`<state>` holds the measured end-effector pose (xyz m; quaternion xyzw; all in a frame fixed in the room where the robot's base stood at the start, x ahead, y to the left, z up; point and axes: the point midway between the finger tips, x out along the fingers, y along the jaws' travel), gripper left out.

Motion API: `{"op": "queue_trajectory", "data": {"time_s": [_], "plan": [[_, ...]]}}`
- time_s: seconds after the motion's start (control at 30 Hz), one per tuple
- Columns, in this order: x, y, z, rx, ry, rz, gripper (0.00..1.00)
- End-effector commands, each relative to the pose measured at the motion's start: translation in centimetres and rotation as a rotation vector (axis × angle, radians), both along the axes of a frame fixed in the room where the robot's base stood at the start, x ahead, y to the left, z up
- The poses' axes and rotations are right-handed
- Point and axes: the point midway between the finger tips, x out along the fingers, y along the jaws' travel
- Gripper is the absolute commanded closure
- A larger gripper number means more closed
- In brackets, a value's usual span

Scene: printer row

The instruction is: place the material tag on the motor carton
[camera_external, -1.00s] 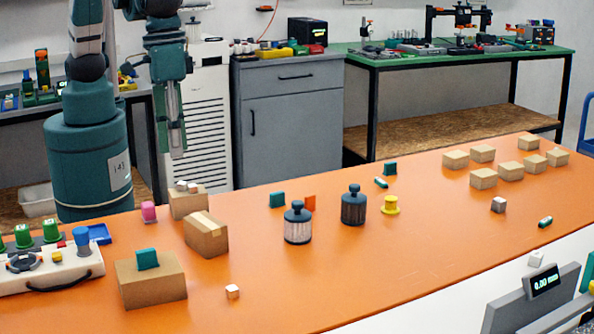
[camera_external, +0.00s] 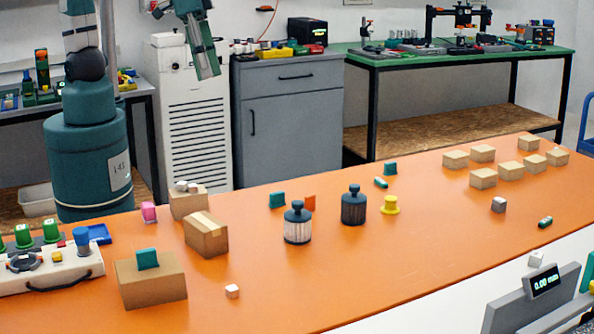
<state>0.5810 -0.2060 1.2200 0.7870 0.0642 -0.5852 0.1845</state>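Several tags show in the external view, and I cannot tell which is the material tag. A teal tag (camera_external: 147,258) stands on top of a brown carton (camera_external: 152,288) at the front left. Another teal tag (camera_external: 277,199) and an orange tag (camera_external: 309,202) stand near the table's middle, and a third teal tag (camera_external: 390,168) is farther back. A taped carton (camera_external: 206,236) and a carton with small pale items on it (camera_external: 188,204) stand behind the front carton. No motor label is readable. My gripper (camera_external: 208,72) is high above the table's back edge, clear of everything; its opening is unclear.
Two dark-topped canisters (camera_external: 354,206) and a yellow spool (camera_external: 390,205) stand mid-table. Several small boxes (camera_external: 484,178) are at the right. A control panel (camera_external: 50,270) is at the left.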

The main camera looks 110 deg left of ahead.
Motion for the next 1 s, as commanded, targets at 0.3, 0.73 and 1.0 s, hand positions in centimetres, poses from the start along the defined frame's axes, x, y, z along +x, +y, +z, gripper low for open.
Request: {"op": "queue_trajectory", "data": {"time_s": [0.3,0.73,1.0], "plan": [[-3.4,6.7,1.2,0.041,-0.09,-0.075,0.76],[-8.5,14.2,1.4,0.129,-0.209,-0.176,0.76],[-11.8,18.0,0.8,0.203,-0.275,-0.235,0.76]]}}
